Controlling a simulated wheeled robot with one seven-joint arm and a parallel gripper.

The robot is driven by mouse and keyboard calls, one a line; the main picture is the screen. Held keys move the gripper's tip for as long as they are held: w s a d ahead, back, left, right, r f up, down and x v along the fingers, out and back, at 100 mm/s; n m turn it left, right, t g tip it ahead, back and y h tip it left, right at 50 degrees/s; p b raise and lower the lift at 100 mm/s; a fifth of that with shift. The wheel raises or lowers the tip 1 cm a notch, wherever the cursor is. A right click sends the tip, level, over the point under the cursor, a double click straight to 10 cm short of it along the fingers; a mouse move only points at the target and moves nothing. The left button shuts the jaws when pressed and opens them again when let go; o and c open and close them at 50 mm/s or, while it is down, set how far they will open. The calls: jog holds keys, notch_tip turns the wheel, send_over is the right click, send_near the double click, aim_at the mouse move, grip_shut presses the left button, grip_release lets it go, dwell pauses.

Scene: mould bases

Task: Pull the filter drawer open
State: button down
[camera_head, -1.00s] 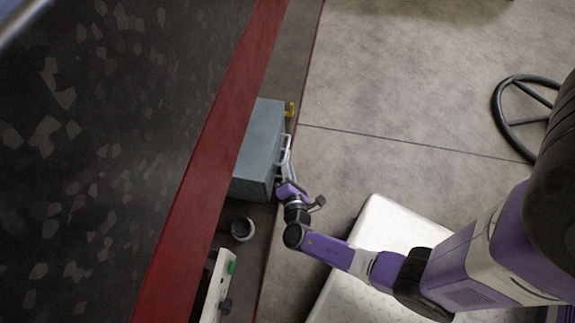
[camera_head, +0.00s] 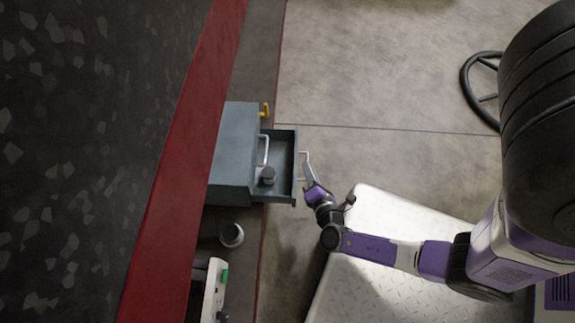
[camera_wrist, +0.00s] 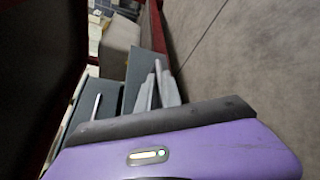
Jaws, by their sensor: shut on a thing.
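The filter drawer (camera_head: 285,143) sticks out of the grey-blue cabinet (camera_head: 234,150) to the right in the head view, and its inside shows. A dark round object (camera_head: 267,176) lies in it. My gripper (camera_head: 305,178) is at the white bar handle on the drawer's front and is shut on that handle (camera_head: 305,158). In the wrist view my gripper's fingers (camera_wrist: 158,88) reach toward the drawer front, and the grip itself is partly hidden by my wrist. A second white handle (camera_head: 264,150) shows on the cabinet's face.
A yellow part (camera_head: 265,110) sits at the cabinet's far corner. A round metal cup (camera_head: 231,235) and a white device with a green button (camera_head: 213,290) stand on the shelf nearer me. A red beam (camera_head: 180,150) runs along the left. A black wheel (camera_head: 482,88) lies at the right.

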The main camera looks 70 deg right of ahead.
jog(key=shift+s+d+f, duration=0.1)
jog(key=shift+s+d, duration=0.15)
jog(key=shift+s, duration=0.7)
jog(key=c, duration=1.5)
grip_release()
jog(key=shift+p+v, duration=1.1)
jog(key=shift+v, duration=2.8)
jog(key=shift+d, duration=0.1)
